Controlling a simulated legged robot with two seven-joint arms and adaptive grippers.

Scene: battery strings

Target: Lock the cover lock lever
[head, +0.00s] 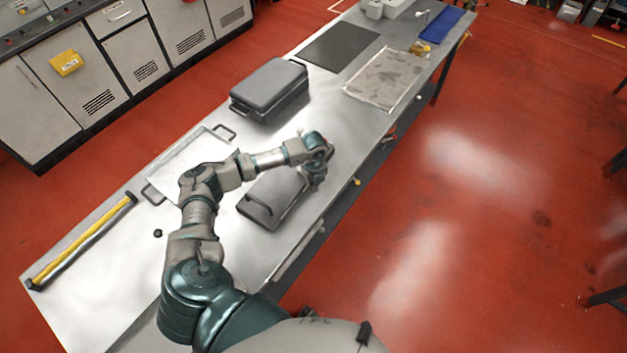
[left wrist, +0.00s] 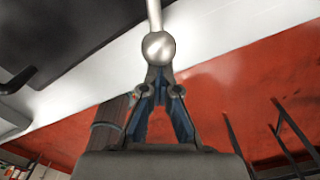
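A dark grey case or cover (head: 270,198) with a black handle lies on the metal table near its front edge. My left arm reaches over it, and my left gripper (head: 317,180) points down at its right end. In the left wrist view, a pale metal rod ending in a round ball knob (left wrist: 158,46) stands straight ahead; it looks like the lever. The blue-lined fingers of my left gripper (left wrist: 159,76) converge with their tips together right at the ball's near side. Whether they grip the knob or only touch it cannot be told. My right gripper is not in view.
A second, closed dark case (head: 270,90) stands farther along the table (head: 205,265). A yellow bar (head: 83,240) lies at the left end; a black mat (head: 338,46) and a patterned sheet (head: 388,78) lie farther back. Grey cabinets (head: 125,45) stand behind.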

